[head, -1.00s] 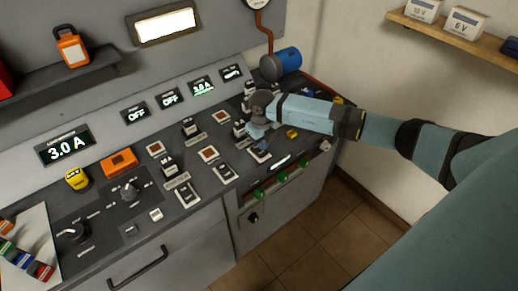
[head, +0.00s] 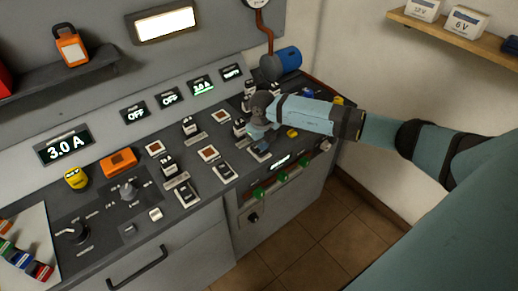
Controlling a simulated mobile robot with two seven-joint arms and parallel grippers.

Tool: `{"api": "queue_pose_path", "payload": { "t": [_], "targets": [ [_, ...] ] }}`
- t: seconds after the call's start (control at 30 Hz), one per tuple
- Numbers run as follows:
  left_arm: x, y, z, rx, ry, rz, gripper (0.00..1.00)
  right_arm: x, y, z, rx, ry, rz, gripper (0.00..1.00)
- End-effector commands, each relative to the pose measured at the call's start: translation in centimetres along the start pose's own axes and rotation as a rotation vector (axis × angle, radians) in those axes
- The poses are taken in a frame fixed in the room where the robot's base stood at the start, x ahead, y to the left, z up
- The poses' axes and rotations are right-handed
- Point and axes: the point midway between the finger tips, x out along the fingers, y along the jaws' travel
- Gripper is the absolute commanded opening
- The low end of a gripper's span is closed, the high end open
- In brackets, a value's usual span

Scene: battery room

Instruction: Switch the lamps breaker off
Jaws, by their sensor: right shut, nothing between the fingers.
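A row of breaker-like rocker switches sits on the sloping dark console: a left one (head: 187,196), a middle one (head: 223,171) and a right one (head: 260,151). Their labels are too small to read, so I cannot tell which is the lamps breaker. My right gripper (head: 257,133) is shut and empty, pointing down just above and behind the right switch. I cannot tell whether it touches the switch. The gripper and wrist hide part of the console there. My left gripper is out of view.
An orange block (head: 119,161), a yellow object (head: 76,178), a rotary knob (head: 127,190) and a blue cylinder (head: 286,61) are on the console. Green knobs (head: 282,177) line its front. Tiled floor at lower right is clear.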

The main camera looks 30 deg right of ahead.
Motion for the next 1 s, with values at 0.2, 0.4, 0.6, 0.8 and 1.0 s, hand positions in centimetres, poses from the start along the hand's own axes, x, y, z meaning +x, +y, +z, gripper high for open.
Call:
{"api": "queue_pose_path", "payload": {
  "t": [0.2,0.4,0.6,0.8,1.0],
  "targets": [
    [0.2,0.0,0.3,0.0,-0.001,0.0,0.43,0.4,0.0,0.0,0.0,0.0,0.0,0.0],
    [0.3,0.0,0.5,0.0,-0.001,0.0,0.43,0.7,0.0,0.0,0.0,0.0,0.0,0.0],
    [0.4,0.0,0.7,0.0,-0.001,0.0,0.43,1.0,0.0,0.0,0.0,0.0,0.0,0.0],
    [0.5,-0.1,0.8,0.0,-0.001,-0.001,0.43,1.3,0.0,0.0,0.0,0.0,0.0,0.0],
    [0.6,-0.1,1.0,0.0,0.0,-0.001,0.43,1.6,0.0,0.0,0.0,0.0,0.0,0.0]
  ]
}}
